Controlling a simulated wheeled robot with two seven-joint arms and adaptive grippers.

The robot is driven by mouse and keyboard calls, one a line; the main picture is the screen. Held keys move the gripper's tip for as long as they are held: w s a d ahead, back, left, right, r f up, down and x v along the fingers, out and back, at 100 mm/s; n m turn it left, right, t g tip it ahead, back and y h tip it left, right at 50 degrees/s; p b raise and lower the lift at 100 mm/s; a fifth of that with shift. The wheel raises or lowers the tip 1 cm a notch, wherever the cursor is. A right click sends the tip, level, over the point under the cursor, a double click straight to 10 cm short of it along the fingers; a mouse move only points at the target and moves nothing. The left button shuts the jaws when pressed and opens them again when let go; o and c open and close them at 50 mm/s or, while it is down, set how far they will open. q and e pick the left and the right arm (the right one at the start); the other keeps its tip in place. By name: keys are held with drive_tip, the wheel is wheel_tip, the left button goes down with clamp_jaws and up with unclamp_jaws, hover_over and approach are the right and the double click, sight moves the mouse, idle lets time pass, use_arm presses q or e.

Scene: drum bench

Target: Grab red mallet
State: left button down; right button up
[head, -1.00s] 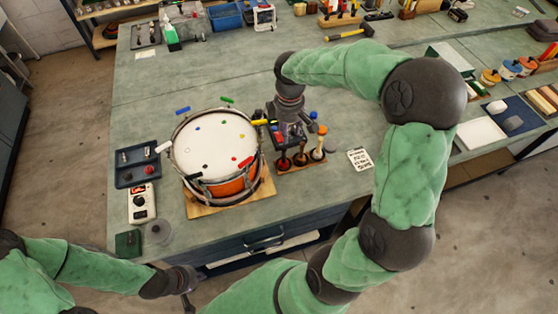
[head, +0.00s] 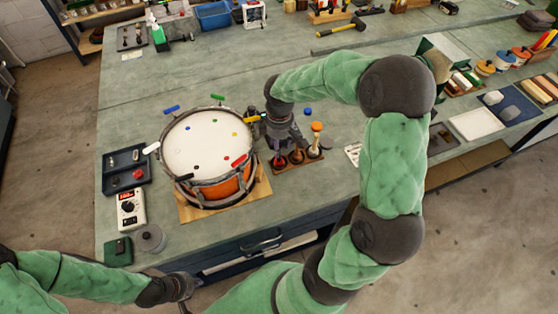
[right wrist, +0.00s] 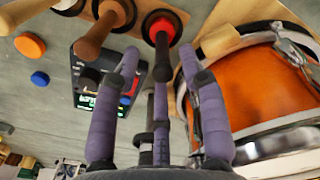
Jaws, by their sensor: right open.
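The red mallet (right wrist: 161,30) stands in a wooden rack, its dark handle pointing toward the right wrist camera and its red part lower down. In the head view its red part (head: 278,162) shows at the left end of the rack (head: 300,160). My right gripper (right wrist: 158,65) is open, with its purple fingers spread on either side of the handle; I cannot tell whether they touch it. In the head view this gripper (head: 283,140) is just above the rack. My left gripper (head: 186,287) is low at the bench's front edge, its jaws too small to read.
Two other mallets, one brown (right wrist: 95,35), stand beside the red one. The drum (right wrist: 265,90) is close on the right in the wrist view. A dark box with a display (right wrist: 90,95) and orange (right wrist: 30,45) and blue (right wrist: 40,78) discs are on the other side.

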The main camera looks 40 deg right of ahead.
sight(279, 160)
wheel_tip(279, 160, down, 3)
drive_tip(key=shift+s+a+f+b, duration=0.1)
drive_tip(key=shift+f+b, duration=0.05)
drive_tip(key=shift+b, duration=0.25)
clamp_jaws()
